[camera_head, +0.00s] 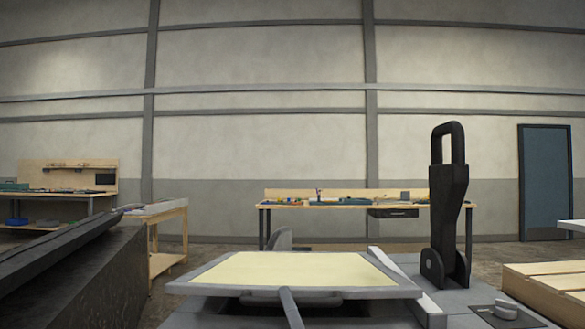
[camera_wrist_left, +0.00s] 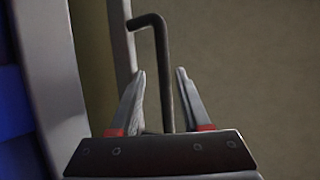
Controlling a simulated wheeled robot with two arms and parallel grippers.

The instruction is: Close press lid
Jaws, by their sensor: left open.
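The press stands at the lower middle of the head view. Its flat cream panel with a grey frame (camera_head: 290,287) lies nearly level above a grey base; I cannot tell whether this panel is the lid. A grey bar (camera_head: 291,309) extends toward me from its front. A black upright lever with a looped top (camera_head: 449,185) stands at its right. In the left wrist view, my left gripper (camera_wrist_left: 160,74) is open, with a dark bent rod (camera_wrist_left: 165,55) showing between its fingers. I cannot tell whether they touch it. My right gripper is not in view.
A dark block (camera_head: 85,285) fills the lower left. A wooden pallet (camera_head: 555,290) lies at the right. Workbenches (camera_head: 400,211) stand along the back wall, with a blue door (camera_head: 545,180) at the far right. Open floor shows behind the press.

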